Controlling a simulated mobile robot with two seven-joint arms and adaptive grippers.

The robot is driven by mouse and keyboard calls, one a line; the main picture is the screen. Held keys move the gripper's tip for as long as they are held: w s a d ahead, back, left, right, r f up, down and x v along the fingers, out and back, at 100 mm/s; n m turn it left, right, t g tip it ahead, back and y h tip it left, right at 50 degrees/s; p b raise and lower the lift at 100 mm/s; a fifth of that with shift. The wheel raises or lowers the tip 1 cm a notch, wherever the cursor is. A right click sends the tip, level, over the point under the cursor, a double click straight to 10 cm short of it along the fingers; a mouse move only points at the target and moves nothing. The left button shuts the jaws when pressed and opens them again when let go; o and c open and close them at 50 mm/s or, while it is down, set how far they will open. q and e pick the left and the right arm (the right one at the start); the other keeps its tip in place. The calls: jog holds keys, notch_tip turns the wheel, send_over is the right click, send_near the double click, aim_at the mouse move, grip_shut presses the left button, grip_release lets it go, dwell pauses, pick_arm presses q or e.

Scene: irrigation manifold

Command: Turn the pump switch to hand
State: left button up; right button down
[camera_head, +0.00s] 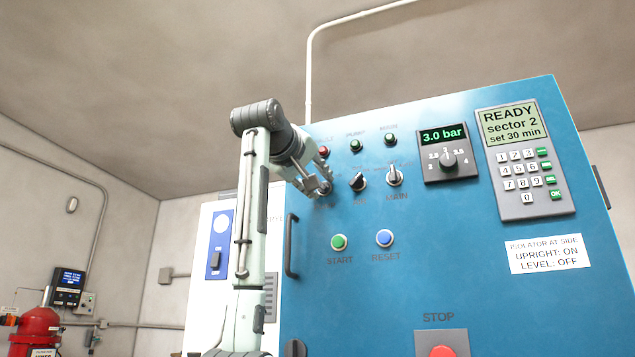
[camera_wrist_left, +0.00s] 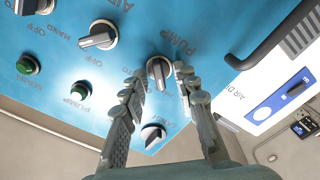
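The pump switch (camera_wrist_left: 160,73) is a dark round knob with a pale lever on the blue panel, beside the PUMP label in the left wrist view. Its lever runs roughly in line with my fingers; its position labels are mostly hidden. My left gripper (camera_wrist_left: 160,80) is open, with one fingertip on each side of this switch. I cannot tell whether the fingers touch it. In the head view my left gripper (camera_head: 322,184) reaches in front of the switch and largely hides it. My right gripper is not in view.
The AIR switch (camera_head: 357,181) and MAIN switch (camera_head: 394,175) sit close beside it. Indicator lamps (camera_head: 356,145) are above, and START (camera_head: 339,242) and RESET (camera_head: 384,238) buttons below. A dark handle (camera_head: 291,246) stands out at the panel's left edge.

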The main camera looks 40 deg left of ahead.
pick_arm(q)
jog(key=v, duration=1.2)
jog(key=shift+a, duration=0.1)
